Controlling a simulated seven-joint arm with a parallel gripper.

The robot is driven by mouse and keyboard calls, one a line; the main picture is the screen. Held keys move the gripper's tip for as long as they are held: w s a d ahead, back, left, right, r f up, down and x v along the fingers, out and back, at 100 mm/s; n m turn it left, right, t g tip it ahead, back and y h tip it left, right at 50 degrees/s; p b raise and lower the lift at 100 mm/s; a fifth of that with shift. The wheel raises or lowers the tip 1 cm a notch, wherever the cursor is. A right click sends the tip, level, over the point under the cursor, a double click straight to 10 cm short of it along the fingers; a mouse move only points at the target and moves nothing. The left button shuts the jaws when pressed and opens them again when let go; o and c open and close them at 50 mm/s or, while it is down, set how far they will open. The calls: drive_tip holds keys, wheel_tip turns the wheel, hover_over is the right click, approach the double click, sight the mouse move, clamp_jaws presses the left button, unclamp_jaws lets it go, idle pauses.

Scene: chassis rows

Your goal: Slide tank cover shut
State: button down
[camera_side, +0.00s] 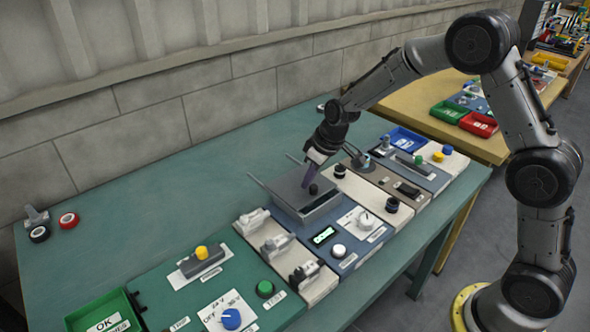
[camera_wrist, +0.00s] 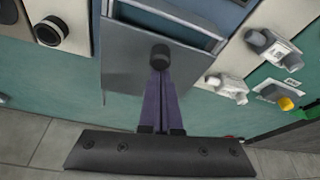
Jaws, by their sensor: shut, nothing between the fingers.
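The tank (camera_side: 317,212) is a grey box on a blue panel, with thin rails reaching out behind it. Its cover is a flat grey plate (camera_side: 291,186) with a black knob (camera_side: 313,189). In the wrist view the cover (camera_wrist: 140,66) leaves a dark gap of the tank (camera_wrist: 178,25) open along the top of the picture. My gripper (camera_side: 305,186) is shut, its purple fingers pointing down beside the knob. In the wrist view the fingertips (camera_wrist: 160,72) are right at the knob (camera_wrist: 160,57), with nothing between them; I cannot tell whether they touch it.
The green table behind is clear.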

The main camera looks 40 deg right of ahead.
sight(314, 193)
drive_tip(key=s, duration=0.2)
drive_tip(key=shift+s, duration=0.4)
drive_tip(key=shift+s+f, duration=0.1)
drive_tip(key=shift+f, duration=0.05)
